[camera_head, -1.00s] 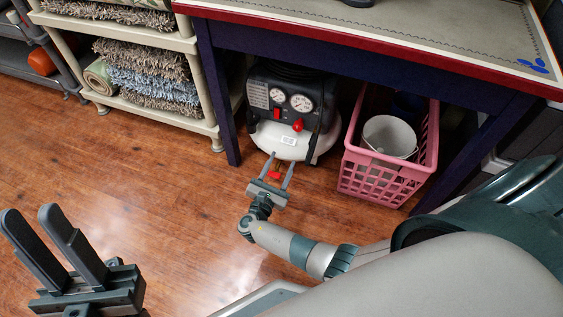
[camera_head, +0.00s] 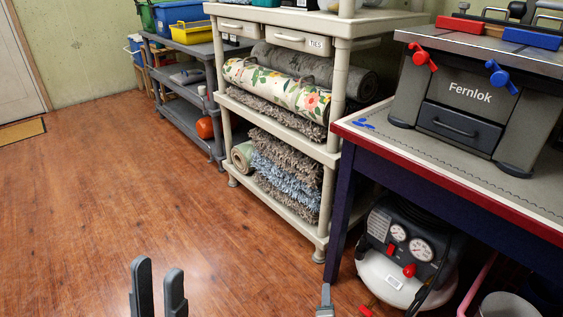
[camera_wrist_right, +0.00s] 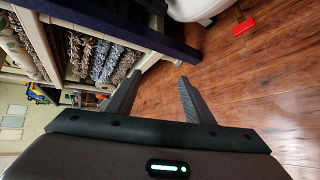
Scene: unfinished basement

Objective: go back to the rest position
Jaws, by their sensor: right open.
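My left gripper (camera_head: 158,278) shows at the bottom of the head view, its two dark fingers upright with a gap between them and nothing in it. Only the fingers' upper parts show; the rest is below the picture. My right gripper (camera_wrist_right: 159,76) shows in the right wrist view with its two fingers apart and empty, wooden floor visible between and beyond them. In the head view only a small part of it shows at the bottom edge, in front of the air compressor (camera_head: 380,272).
A beige shelf (camera_head: 335,110) with rolled rugs stands in the middle. A table (camera_head: 350,150) with a red edge holds a grey Fernlok machine (camera_head: 470,100) at right. The wooden floor (camera_head: 90,190) at left is clear.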

